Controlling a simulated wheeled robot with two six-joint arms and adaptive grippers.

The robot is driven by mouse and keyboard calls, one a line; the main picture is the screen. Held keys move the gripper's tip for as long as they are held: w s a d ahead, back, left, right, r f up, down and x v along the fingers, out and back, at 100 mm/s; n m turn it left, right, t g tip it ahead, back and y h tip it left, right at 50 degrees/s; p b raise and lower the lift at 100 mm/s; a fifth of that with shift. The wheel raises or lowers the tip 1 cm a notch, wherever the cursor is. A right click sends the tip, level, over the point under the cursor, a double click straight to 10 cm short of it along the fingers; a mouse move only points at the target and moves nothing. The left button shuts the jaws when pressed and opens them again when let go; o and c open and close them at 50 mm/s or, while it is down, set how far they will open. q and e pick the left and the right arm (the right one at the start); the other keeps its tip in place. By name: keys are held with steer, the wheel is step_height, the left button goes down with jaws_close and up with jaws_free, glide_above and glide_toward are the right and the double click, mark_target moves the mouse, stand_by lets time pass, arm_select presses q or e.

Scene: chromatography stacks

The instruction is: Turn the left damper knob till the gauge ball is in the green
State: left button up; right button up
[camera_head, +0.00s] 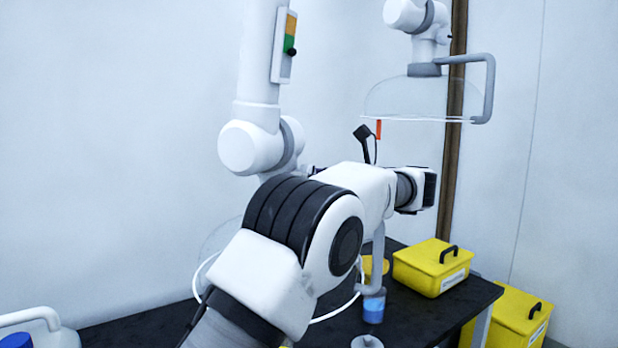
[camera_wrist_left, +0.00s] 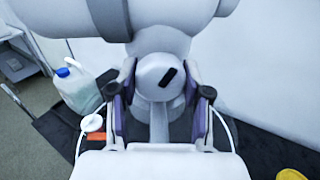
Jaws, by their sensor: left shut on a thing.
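The left extraction arm (camera_head: 258,85) hangs at the upper middle of the head view. Its gauge strip (camera_head: 284,68) has an orange-yellow band above a green one. The dark gauge ball (camera_head: 290,50) sits at the lower part of the green band. In the left wrist view, a round white knob (camera_wrist_left: 150,78) with a black mark stands between the two fingers of my left gripper (camera_wrist_left: 163,88), which is shut on it. In the head view my own arm hides the knob and most of the gripper. My right gripper is in no view.
A second extraction arm with a clear hood (camera_head: 410,97) hangs at right. A yellow box (camera_head: 430,267) and a blue-filled vessel (camera_head: 374,307) stand on the black table (camera_head: 415,320). Another yellow box (camera_head: 510,318) stands lower right. A white jug (camera_wrist_left: 76,88) shows left in the wrist view.

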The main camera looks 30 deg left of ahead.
arm_select(q)
steer(key=shift+f+m+b, duration=0.25)
steer(key=shift+m+b, duration=0.15)
steer(key=shift+m, duration=0.4)
steer(key=shift+r+m, duration=0.15)
steer(key=shift+m, duration=0.25)
steer(key=o, duration=1.2)
steer(key=shift+c, duration=0.2)
steer(key=d, duration=0.4)
steer(key=w+d, duration=0.1)
steer(key=d, duration=0.6)
steer(key=shift+w+d, duration=0.3)
steer(key=shift+d, duration=0.1)
